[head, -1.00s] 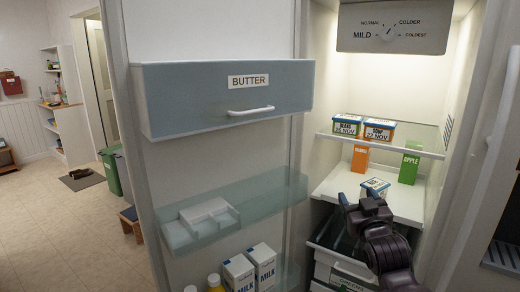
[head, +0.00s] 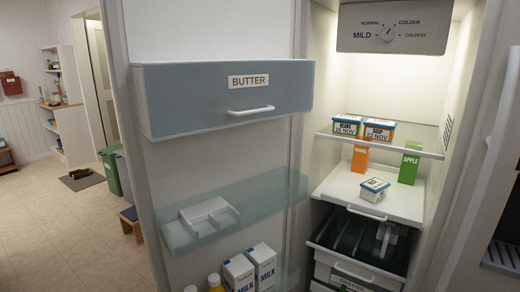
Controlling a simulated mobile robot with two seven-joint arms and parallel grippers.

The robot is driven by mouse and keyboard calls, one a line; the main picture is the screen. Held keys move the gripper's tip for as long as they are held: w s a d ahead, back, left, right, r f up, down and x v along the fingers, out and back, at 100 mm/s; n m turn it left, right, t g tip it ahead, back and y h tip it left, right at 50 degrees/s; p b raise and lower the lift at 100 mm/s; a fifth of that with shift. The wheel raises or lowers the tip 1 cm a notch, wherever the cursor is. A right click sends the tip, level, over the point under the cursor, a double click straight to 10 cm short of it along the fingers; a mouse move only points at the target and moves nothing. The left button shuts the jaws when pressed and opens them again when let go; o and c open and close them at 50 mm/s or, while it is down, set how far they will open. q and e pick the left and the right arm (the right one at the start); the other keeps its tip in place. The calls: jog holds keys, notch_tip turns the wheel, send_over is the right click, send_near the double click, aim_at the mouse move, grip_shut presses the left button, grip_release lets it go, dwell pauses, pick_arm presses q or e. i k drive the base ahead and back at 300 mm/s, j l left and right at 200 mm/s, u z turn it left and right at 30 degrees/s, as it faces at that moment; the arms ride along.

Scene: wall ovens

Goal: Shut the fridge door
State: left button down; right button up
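The fridge door (head: 215,50) stands wide open on the left, its inner side facing me. The fridge interior (head: 400,95) is lit and open on the right. Neither of my grippers is in view.
Labelled tubs (head: 378,130) and cartons (head: 408,168) stand on the fridge shelves. A small tub (head: 374,190) sits on a white pull-out shelf above a dark drawer (head: 350,240) that appears pulled out. A green bin (head: 112,170) stands beyond the door. Floor at left (head: 50,230) is clear.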

aim_at(206, 194)
jog(key=i+j+z, duration=0.25)
jog(key=j+z, duration=0.2)
jog(key=j, duration=0.45)
jog(key=i+j+z, duration=0.15)
jog(key=j+z, duration=0.35)
jog(key=j, duration=0.4)
jog(key=j+z, duration=0.45)
jog(key=j, duration=0.5)
jog(key=k+j+z, duration=0.25)
jog(key=j+z, duration=0.25)
jog(key=j, duration=0.4)
jog(key=i+j+z, duration=0.25)
jog(key=j, duration=0.2)
